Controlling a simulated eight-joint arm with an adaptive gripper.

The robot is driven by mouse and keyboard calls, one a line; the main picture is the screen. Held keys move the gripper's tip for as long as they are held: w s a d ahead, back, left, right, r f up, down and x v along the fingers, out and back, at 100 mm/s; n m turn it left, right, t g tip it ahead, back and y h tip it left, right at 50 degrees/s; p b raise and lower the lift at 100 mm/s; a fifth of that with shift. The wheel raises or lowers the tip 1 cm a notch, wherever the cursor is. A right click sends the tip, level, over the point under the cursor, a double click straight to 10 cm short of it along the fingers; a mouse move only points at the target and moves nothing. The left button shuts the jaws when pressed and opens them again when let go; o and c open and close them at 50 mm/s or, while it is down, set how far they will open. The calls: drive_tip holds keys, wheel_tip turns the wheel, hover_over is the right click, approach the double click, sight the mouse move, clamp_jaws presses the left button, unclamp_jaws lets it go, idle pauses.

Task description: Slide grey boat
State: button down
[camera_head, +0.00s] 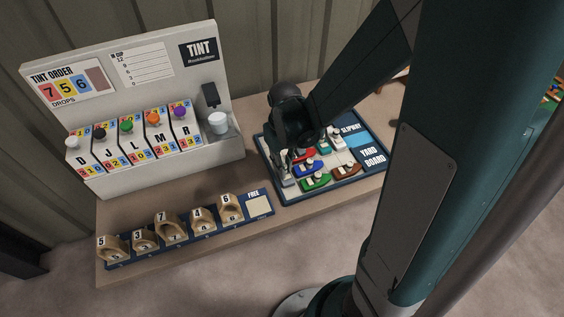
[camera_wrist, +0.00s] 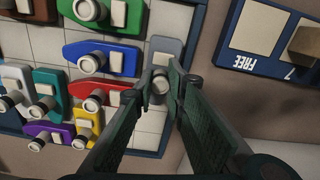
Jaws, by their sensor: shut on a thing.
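The grey boat (camera_wrist: 166,47) lies on the gridded yard board (camera_wrist: 150,142), at its edge nearest the FREE strip. My gripper (camera_wrist: 162,84) is shut on its upright peg; the fingers hide part of the boat. In the head view my gripper (camera_head: 286,160) reaches down over the left side of the yard board (camera_head: 284,200), and the grey boat (camera_head: 287,183) shows just below the fingers. The blue boat (camera_wrist: 98,56) and the red boat (camera_wrist: 103,95) lie beside the grey boat in the wrist view.
A green boat (camera_wrist: 122,12), teal boat (camera_wrist: 52,84), yellow boat (camera_wrist: 87,122), purple boat (camera_wrist: 42,133) and white boat (camera_wrist: 14,78) crowd the board. Bare cells lie beside the grey boat. The tint dispenser (camera_head: 140,60) and numbered wooden pieces (camera_head: 170,227) stand left.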

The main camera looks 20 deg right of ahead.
sight(289, 182)
drive_tip(key=shift+s, duration=2.35)
drive_tip(key=c, duration=2.3)
unclamp_jaws()
drive_tip(key=shift+s, duration=0.15)
drive_tip(key=shift+r, duration=0.25)
drive_tip(key=shift+r, duration=5.75)
drive_tip(key=shift+r, duration=0.1)
